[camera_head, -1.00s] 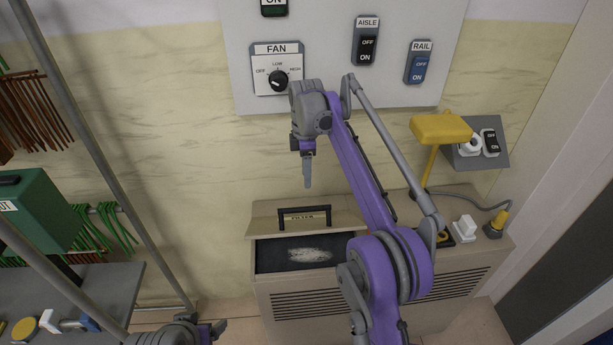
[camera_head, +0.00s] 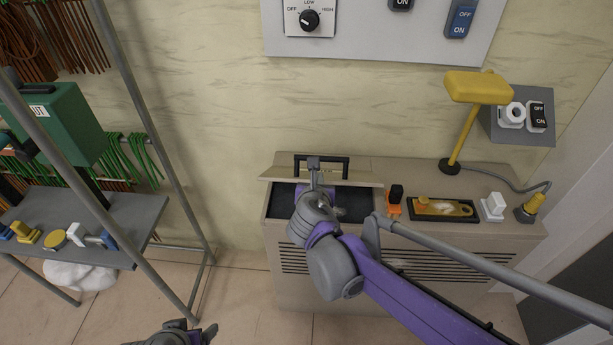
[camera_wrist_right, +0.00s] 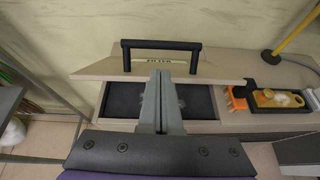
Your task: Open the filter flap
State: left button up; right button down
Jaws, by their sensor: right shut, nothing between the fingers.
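The filter flap (camera_head: 363,171) is a beige panel on top of the beige cabinet, with a black bar handle (camera_head: 336,158) and a FILTER label. It also shows in the right wrist view (camera_wrist_right: 100,68). It stands clear of the dark recess (camera_wrist_right: 203,103) in front of it, which holds a pale patch, partly hidden by my fingers. My right gripper (camera_head: 314,162) is shut and empty, its tips at the flap's front part below the handle in the wrist view (camera_wrist_right: 160,75); contact is unclear. My left gripper (camera_head: 208,333) is partly visible at the bottom edge, its jaws unclear.
To the right on the cabinet are an orange item with a black top (camera_head: 395,198), a black tray (camera_head: 415,214), a white block (camera_head: 493,207) and a yellow lamp (camera_head: 478,88). A metal rack (camera_head: 160,130) stands left. A switch panel (camera_head: 400,45) hangs above.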

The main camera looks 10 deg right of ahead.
jog(key=shift+n, duration=0.3)
jog(key=x, duration=0.9)
jog(key=shift+w+a+f, duration=0.2)
jog(key=shift+w+a, duration=0.05)
jog(key=shift+w, duration=0.05)
pick_arm(q)
jog(key=shift+a+f, duration=0.1)
pick_arm(e)
jog(key=shift+a+r, duration=0.1)
jog(key=shift+r, duration=0.1)
jog(key=shift+w+d+r, duration=0.15)
jog(key=shift+w+d, duration=0.05)
jog(key=shift+d, duration=0.05)
pick_arm(q)
jog(key=shift+d+r, duration=0.2)
jog(key=shift+d, duration=0.5)
pick_arm(e)
jog(key=shift+w+a+r, duration=0.1)
